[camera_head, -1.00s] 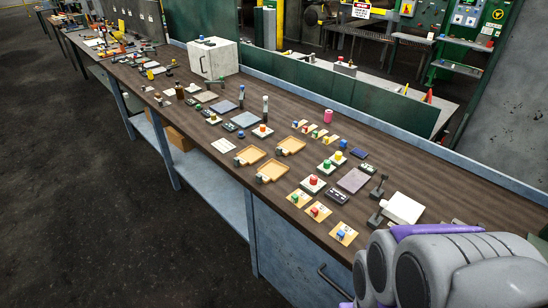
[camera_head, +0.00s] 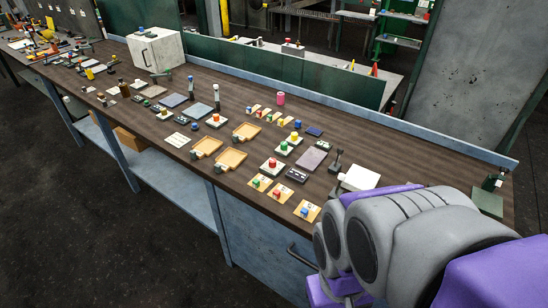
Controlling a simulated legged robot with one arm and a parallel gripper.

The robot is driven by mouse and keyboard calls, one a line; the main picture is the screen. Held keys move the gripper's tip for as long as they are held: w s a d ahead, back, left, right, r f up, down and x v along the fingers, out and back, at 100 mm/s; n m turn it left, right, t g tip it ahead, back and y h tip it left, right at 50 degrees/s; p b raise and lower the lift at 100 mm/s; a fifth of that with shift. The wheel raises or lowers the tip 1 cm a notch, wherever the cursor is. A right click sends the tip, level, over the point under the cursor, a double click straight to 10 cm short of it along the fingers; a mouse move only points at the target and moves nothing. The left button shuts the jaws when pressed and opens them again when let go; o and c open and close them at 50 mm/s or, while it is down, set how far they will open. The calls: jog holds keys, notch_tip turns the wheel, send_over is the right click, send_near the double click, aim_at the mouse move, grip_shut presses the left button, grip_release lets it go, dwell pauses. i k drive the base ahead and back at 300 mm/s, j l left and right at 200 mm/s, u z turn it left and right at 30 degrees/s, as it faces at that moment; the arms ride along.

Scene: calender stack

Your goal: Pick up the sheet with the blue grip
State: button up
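A sheet with a blue grip (camera_head: 306,211) lies flat near the bench's front edge, a pale tan square with the small blue block on it. It is the rightmost of three similar sheets; one with a red grip (camera_head: 281,192) and one with a green grip (camera_head: 257,182) lie to its left. A smaller row of pale sheets with coloured grips lies farther back, with a blue-gripped one (camera_head: 249,110) at its left end. My grey and purple arm fills the lower right, right of the front blue-gripped sheet. My gripper's fingers are not visible.
A white cabinet (camera_head: 157,49) stands at the back left. A raised ledge runs along the bench's back.

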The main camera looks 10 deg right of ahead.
aim_at(307, 211)
jog(key=k+l+u, duration=0.6)
jog(key=u, duration=0.25)
jog(key=k+l, duration=0.05)
jog(key=l, duration=0.05)
